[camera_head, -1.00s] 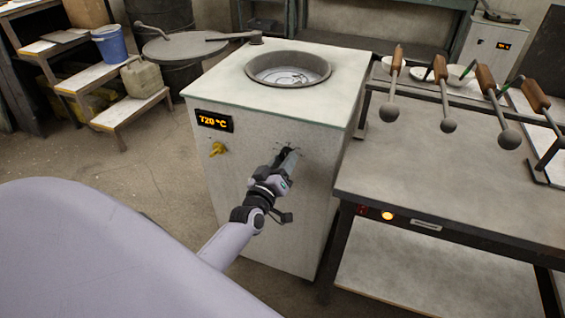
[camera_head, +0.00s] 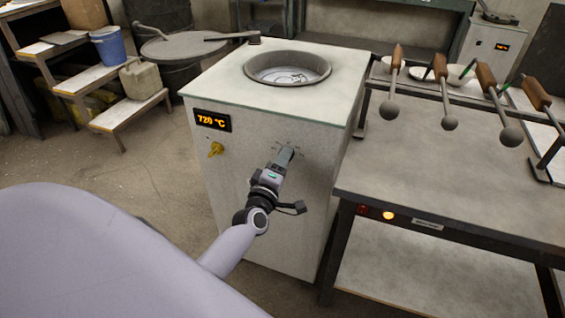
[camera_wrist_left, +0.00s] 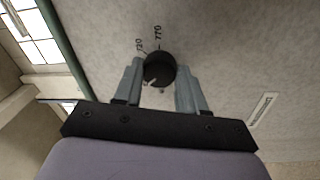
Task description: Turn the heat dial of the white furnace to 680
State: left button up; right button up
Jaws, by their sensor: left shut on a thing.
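The white furnace (camera_head: 250,195) stands mid-picture in the head view. Its lit display (camera_head: 211,121) reads 720 °C. My left gripper (camera_head: 288,152) is at the furnace's front face, right of the display. In the left wrist view the black round heat dial (camera_wrist_left: 160,68) sits between the fingers of this gripper (camera_wrist_left: 161,78), which is shut on it. The dial has a pale pointer mark at its lower left. Labels 720 and 770 show beside it; other markings are hidden or too small to read. In the head view the gripper covers the dial. My right gripper is not in view.
A round crucible opening (camera_head: 287,69) is in the furnace top. A metal table (camera_head: 440,175) with several ladles on a rack stands close to the right. Steps with a blue bucket (camera_head: 109,46) stand at the left.

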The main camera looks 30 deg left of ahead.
pick_arm(q)
jog(key=shift+n, duration=0.3)
jog(key=o, duration=1.1)
jog(key=shift+c, duration=0.2)
jog(key=v, duration=0.7)
jog(key=shift+s+d+p, duration=0.1)
jog(key=shift+s+p, duration=0.05)
jog(key=shift+p, duration=0.15)
jog(key=s+d+f+m+g+h+p, duration=0.2)
jog(key=s+d+m, duration=0.4)
jog(key=s+m, duration=0.3)
jog(key=s+d+f+m+g+h+p, duration=0.3)
jog(key=s+d+m+g+h+p, duration=0.1)
jog(key=s+m, duration=0.6)
jog(key=shift+d+m+g+p, duration=0.65)
jog(key=shift+d+m+g, duration=0.3)
jog(key=shift+d, duration=0.2)
